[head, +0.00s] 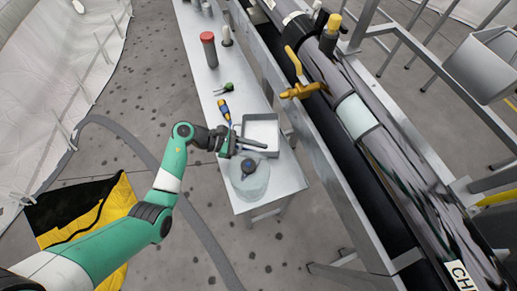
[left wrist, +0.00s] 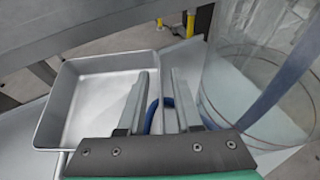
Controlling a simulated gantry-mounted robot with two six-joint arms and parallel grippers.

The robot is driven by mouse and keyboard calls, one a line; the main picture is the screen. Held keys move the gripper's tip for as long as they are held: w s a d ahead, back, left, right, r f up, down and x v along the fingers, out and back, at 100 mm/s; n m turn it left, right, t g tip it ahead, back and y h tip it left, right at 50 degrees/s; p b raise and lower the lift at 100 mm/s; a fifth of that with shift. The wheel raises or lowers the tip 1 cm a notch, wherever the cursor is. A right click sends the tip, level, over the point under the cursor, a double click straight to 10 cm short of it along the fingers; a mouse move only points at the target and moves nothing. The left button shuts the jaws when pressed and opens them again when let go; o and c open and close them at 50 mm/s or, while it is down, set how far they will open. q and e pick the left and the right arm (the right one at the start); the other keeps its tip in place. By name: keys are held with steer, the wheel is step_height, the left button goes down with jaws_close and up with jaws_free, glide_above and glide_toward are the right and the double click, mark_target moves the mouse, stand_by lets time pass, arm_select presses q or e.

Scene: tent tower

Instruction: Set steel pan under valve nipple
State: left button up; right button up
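The steel pan (head: 272,122), a shallow rectangular tray, sits on the bench. In the left wrist view the pan (left wrist: 85,95) is upright and looks empty. My left gripper (head: 257,144) is over the pan's near edge; in the left wrist view its fingers (left wrist: 162,95) are apart. The left finger overlaps the pan's right wall, and I cannot tell whether it touches. Part of a blue loop shows between the fingers. A brass valve (head: 300,91) with a yellow handle is on the large pipe, right of and beyond the pan. Its nipple is too small to make out. My right gripper is not in view.
A clear round container (head: 250,187) holding a dark item stands nearer than the pan. Screwdrivers (head: 225,111) and a red-capped cylinder (head: 208,52) are farther along the bench (head: 205,85). A dark rail and the pipe (head: 385,145) run along the bench's right side.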

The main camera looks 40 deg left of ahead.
arm_select(q)
steer(key=shift+r, duration=0.1)
steer(key=shift+r+p, duration=0.4)
steer(key=shift+p, duration=0.05)
steer(key=p+v, duration=0.3)
steer(key=v, duration=0.9)
